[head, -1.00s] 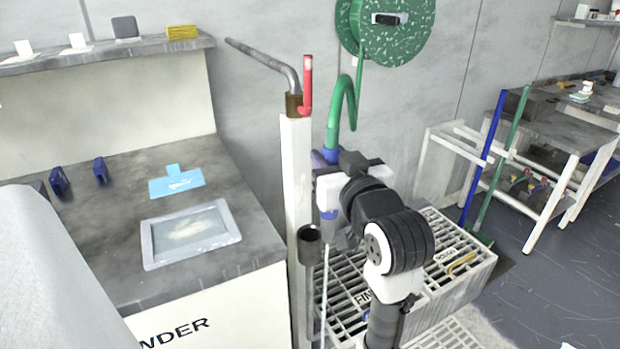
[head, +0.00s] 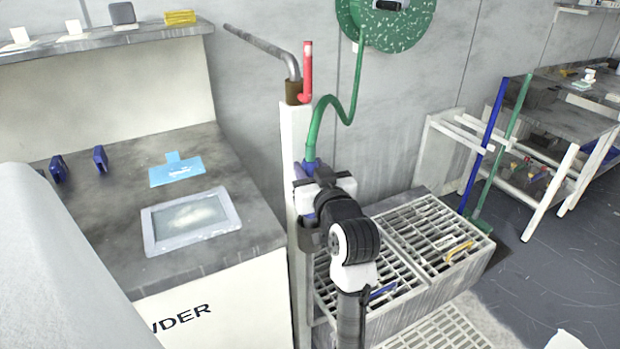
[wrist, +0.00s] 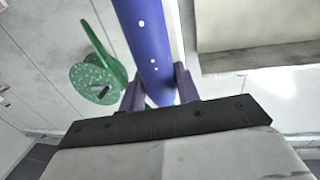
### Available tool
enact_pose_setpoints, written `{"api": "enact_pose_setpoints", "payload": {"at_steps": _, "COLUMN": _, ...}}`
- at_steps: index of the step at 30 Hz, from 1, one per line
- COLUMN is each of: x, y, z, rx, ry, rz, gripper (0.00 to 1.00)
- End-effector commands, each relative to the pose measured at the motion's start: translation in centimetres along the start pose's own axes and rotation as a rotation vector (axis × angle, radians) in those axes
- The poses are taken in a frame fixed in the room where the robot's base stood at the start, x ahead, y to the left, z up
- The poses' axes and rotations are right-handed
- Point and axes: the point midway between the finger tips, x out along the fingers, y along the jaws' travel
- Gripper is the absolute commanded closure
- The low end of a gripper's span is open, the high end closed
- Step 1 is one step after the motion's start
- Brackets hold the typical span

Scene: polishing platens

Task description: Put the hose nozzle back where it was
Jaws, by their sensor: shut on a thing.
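The blue hose nozzle (wrist: 148,45) is held between the fingers of my gripper (wrist: 155,88) in the wrist view. In the head view my gripper (head: 312,190) is beside the white post, with the top of the nozzle (head: 309,168) above it. The green hose (head: 326,102) runs from the nozzle up to the reel. The dark cup-shaped holder (head: 311,241) on the post is just below my gripper and partly hidden by it. I cannot tell whether the nozzle's lower end is inside the cup.
The white post (head: 291,150) carries a bent grey pipe and a red lever (head: 307,72). The green hose reel (head: 385,22) is on the wall. A worktop (head: 110,220) with a framed tray is left. A grated basin (head: 400,225) lies below right.

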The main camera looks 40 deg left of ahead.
Motion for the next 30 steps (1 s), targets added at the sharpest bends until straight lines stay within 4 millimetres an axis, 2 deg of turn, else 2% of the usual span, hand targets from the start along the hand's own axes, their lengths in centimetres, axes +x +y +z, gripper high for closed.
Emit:
{"api": "enact_pose_setpoints", "payload": {"at_steps": 3, "x": 0.0, "y": 0.0, "z": 1.9, "rx": 0.002, "ry": -0.003, "rz": 0.001, "gripper": 1.00}}
{"api": "enact_pose_setpoints", "payload": {"at_steps": 18, "x": 0.4, "y": 0.0, "z": 2.8, "rx": 0.000, "ry": 0.001, "rz": 0.001, "gripper": 1.00}}
{"api": "enact_pose_setpoints", "payload": {"at_steps": 19, "x": 0.4, "y": -0.1, "z": 2.8, "rx": 0.000, "ry": 0.000, "rz": 0.001, "gripper": 0.64}}
{"api": "enact_pose_setpoints", "payload": {"at_steps": 21, "x": 0.4, "y": -0.1, "z": 2.7, "rx": 0.000, "ry": 0.000, "rz": 0.001, "gripper": 0.55}}
{"api": "enact_pose_setpoints", "payload": {"at_steps": 23, "x": 0.4, "y": -0.1, "z": 2.7, "rx": 0.000, "ry": 0.000, "rz": 0.001, "gripper": 0.47}}
{"api": "enact_pose_setpoints", "payload": {"at_steps": 30, "x": 0.4, "y": -0.1, "z": 2.7, "rx": 0.000, "ry": 0.000, "rz": 0.001, "gripper": 0.46}}
